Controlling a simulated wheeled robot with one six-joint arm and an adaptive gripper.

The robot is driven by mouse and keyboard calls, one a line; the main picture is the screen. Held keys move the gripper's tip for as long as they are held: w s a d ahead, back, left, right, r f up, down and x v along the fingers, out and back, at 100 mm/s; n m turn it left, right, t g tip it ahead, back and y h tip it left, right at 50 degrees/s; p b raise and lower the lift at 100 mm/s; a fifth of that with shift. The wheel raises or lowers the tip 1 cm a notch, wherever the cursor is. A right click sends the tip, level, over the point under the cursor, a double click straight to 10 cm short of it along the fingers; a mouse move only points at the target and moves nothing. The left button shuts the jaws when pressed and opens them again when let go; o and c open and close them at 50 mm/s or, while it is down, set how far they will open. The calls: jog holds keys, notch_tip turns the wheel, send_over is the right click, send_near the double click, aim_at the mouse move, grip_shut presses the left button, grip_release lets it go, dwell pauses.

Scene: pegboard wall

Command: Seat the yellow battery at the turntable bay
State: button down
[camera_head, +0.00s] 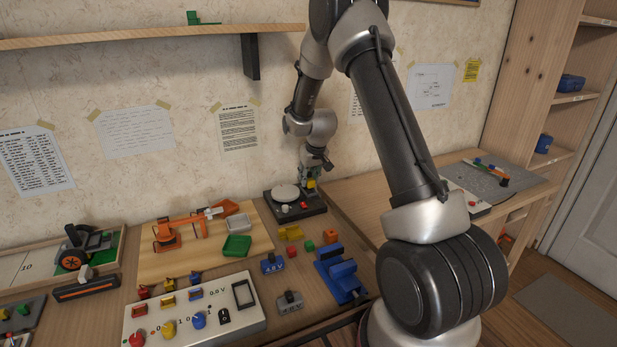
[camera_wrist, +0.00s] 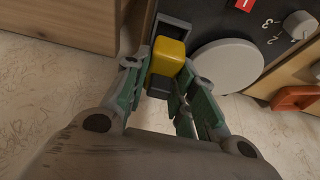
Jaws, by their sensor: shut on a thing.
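The yellow battery (camera_wrist: 169,56) is between my gripper's fingertips (camera_wrist: 165,85) in the wrist view, at the dark bay (camera_wrist: 173,30) on the edge of the turntable unit. Its far end overlaps the bay opening; I cannot tell how deep it sits. My gripper is shut on it. In the head view my gripper (camera_head: 311,172) points down at the back right corner of the turntable unit (camera_head: 290,217), and the battery (camera_head: 311,184) shows as a small yellow patch below the fingers. The round pale turntable disc (camera_head: 285,193) is just left of the battery; it also shows in the wrist view (camera_wrist: 228,66).
An orange toy crane (camera_head: 180,232), a green tray (camera_head: 237,246) and a grey tray (camera_head: 237,223) lie to the left. Blue and grey blocks, a blue vise (camera_head: 340,272) and a white control panel (camera_head: 195,315) stand in front. The wall is close behind my gripper.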

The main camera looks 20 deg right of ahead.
aim_at(310, 180)
jog(key=shift+f, duration=0.45)
jog(key=shift+f, duration=0.25)
jog(key=shift+f, duration=0.35)
dwell(0.9)
jog(key=c, duration=2.2)
grip_release()
jog(key=shift+s+a+f, duration=0.1)
jog(key=shift+s+f, duration=0.35)
jog(key=shift+f, duration=0.15)
jog(key=o, duration=1.1)
jog(key=shift+w+f, duration=0.25)
jog(key=shift+r, duration=0.1)
